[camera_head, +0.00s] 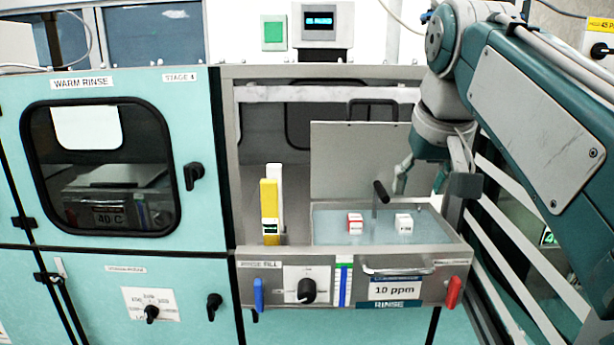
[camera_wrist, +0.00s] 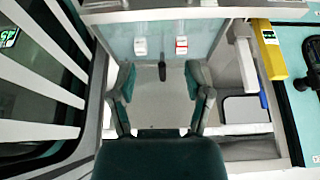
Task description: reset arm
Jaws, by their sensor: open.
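My gripper (camera_head: 432,188) is open and empty. In the head view it hangs over the right side of the rinse tank (camera_head: 330,238), partly in front of the raised lid. In the wrist view the two fingers of my gripper (camera_wrist: 160,74) stand wide apart with nothing between them. A red-and-white module (camera_head: 355,224) and a white module (camera_head: 403,224) sit in the tank's pale blue bath. The wrist view also shows the white module (camera_wrist: 141,47) and the red-and-white module (camera_wrist: 181,45), both beyond the fingertips.
A black-gripped handle (camera_head: 380,192) rises between the modules. A grey lid (camera_head: 352,155) stands upright behind the bath. A yellow block (camera_head: 269,208) stands left of the bath. A closed warm rinse cabinet (camera_head: 190,120) is at left. White slanted rails (camera_head: 520,250) run at right.

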